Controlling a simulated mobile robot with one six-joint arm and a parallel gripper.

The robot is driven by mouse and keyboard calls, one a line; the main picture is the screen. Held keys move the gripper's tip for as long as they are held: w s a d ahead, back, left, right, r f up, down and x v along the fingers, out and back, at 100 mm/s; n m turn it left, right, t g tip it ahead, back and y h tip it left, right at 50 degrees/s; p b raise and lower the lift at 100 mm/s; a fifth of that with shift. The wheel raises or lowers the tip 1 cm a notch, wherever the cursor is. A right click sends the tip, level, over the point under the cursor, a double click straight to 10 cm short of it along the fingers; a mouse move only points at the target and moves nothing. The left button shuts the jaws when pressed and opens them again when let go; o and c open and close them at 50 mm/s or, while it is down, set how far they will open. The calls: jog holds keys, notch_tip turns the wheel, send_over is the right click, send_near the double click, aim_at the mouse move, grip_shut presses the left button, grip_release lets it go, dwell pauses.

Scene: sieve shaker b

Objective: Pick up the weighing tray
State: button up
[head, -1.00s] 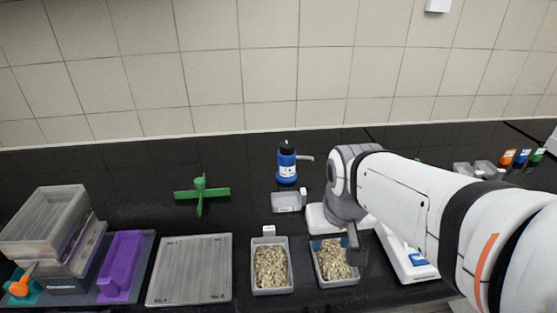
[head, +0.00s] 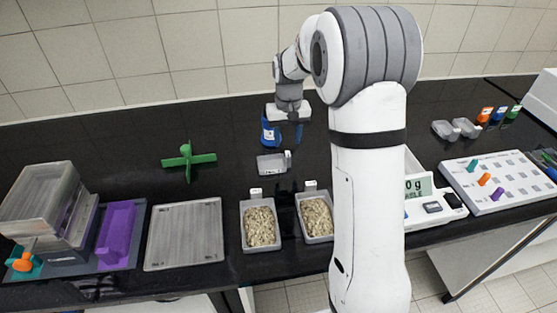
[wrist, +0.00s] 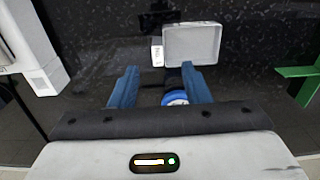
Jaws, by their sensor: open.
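The weighing tray, taken to be the small empty grey tray (head: 271,165) with a white tag at its right end, lies on the black bench, behind the two grain-filled trays. In the wrist view the tray (wrist: 192,44) lies beyond the fingertips, slightly right of centre, with the tag at its left. My gripper (wrist: 160,80) is open, its blue fingers apart and not touching the tray. In the head view my gripper (head: 285,130) is behind the tray, close to the blue bottle (head: 269,134). Part of the bottle (wrist: 175,98) shows between the fingers, near the palm.
Two grain-filled trays (head: 242,228) (head: 331,229) stand in front. A green cross-shaped object (head: 187,160) and a flat grey plate (head: 184,264) are left. A balance (head: 446,201) is partly behind my arm.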

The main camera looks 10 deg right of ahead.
aim_at(287, 154)
notch_tip(287, 154, down, 8)
jog(key=shift+r+p, duration=0.1)
jog(key=shift+p, duration=0.6)
jog(key=shift+c, duration=0.2)
grip_shut()
